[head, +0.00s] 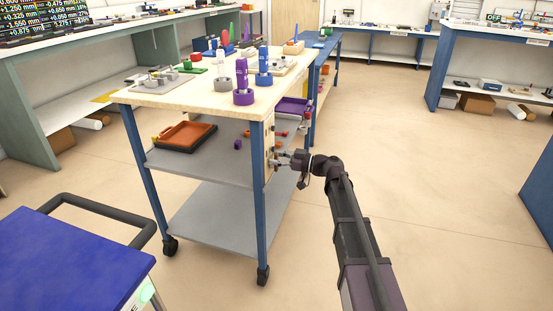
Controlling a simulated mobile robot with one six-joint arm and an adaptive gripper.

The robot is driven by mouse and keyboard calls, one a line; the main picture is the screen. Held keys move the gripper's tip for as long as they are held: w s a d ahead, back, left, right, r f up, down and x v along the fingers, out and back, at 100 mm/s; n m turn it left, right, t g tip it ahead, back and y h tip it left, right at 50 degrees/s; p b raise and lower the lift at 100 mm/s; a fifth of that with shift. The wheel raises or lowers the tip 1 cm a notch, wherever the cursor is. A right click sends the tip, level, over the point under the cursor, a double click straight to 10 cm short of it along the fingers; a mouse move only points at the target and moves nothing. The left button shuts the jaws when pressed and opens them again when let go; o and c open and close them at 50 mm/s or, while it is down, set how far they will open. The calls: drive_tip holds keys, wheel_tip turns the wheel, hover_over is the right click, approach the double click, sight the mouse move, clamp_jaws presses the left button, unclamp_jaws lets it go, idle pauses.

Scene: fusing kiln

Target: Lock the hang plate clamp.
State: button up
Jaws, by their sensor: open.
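A narrow pale plate (269,135) hangs upright on the right side of the wheeled cart, just beside its near blue leg. Small dark and grey fittings show on the plate's edge; the clamp is too small to make out clearly. My gripper (279,160) is at the lower part of this plate, its fingers pointing left towards it. The gripper is open, and nothing shows between its fingers. I cannot tell whether the fingers touch the plate or a fitting.
The cart's wooden top (150,98) carries cups with purple and blue tools. Its middle shelf holds an orange tray (186,136) and small loose parts. A purple bin (293,108) sits behind my gripper. A blue cart (70,260) stands front left. The floor at right is clear.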

drive_tip(key=v, duration=1.2)
drive_tip(key=shift+s, duration=0.1)
idle(0.4)
drive_tip(key=s+d+f+m+g+h+p, duration=0.2)
drive_tip(key=s+f+m+g+h+p, duration=0.15)
drive_tip(key=s+f+m+h, duration=0.65)
drive_tip(key=s+d+m+h+p, duration=0.55)
drive_tip(key=s+d+h, duration=0.25)
drive_tip(key=s+d, duration=0.4)
wheel_tip(320, 180, up, 37)
drive_tip(key=s+p, duration=0.1)
drive_tip(key=p, duration=3.5)
drive_tip(key=shift+a+p, duration=0.35)
drive_tip(key=shift+p, duration=0.05)
